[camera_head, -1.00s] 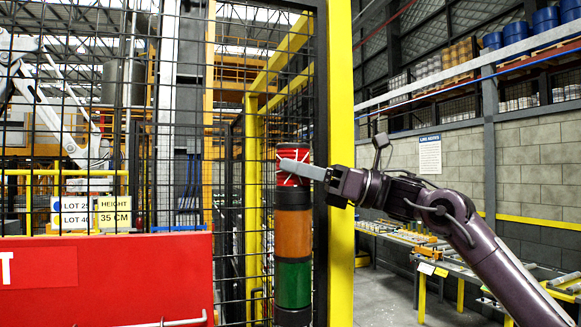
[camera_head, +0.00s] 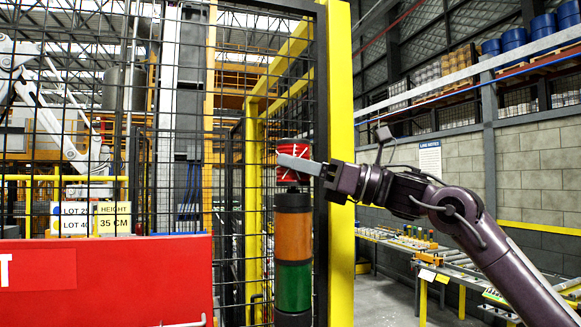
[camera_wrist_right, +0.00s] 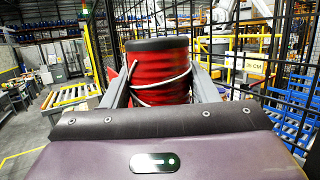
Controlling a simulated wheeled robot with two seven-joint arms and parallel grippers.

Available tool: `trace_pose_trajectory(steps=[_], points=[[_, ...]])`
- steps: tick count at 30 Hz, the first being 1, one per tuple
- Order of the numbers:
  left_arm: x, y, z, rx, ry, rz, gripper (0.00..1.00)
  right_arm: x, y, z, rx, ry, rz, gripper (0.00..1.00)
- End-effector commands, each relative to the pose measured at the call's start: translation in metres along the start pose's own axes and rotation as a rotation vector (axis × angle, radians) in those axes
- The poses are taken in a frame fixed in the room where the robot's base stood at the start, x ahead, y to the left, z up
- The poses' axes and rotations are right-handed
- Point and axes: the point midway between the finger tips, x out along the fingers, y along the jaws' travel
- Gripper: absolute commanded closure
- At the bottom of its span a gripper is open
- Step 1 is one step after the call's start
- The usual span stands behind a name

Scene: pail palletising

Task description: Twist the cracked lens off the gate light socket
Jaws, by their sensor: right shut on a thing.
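The red lens (camera_head: 291,146) with a dark top and pale crack-like lines is between the fingers of my right gripper (camera_head: 296,162). In the right wrist view the lens (camera_wrist_right: 158,68) stands between both fingers of the gripper (camera_wrist_right: 160,92), which is shut on it. Below it is the stack light, with a dark socket (camera_head: 293,202), an orange section (camera_head: 293,234) and a green section (camera_head: 293,287). The lens is raised above the socket, with a narrow dark piece showing in the gap. My left gripper is not in view.
A black mesh fence (camera_head: 180,130) stands behind the stack light, and a yellow post (camera_head: 340,250) is close on its right. A red panel (camera_head: 120,280) fills the lower left. A roller conveyor (camera_head: 450,262) stands at the right.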

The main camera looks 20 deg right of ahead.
Motion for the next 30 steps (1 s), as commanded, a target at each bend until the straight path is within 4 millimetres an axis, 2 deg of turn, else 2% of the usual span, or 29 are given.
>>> trace_pose_trajectory(steps=[13,30], points=[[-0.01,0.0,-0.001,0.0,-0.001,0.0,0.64,0.004,0.001,0.015,-0.001,-0.001,0.001,0.7],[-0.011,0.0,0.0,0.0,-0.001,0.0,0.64,0.005,0.001,0.017,-0.002,-0.002,0.002,0.7]])
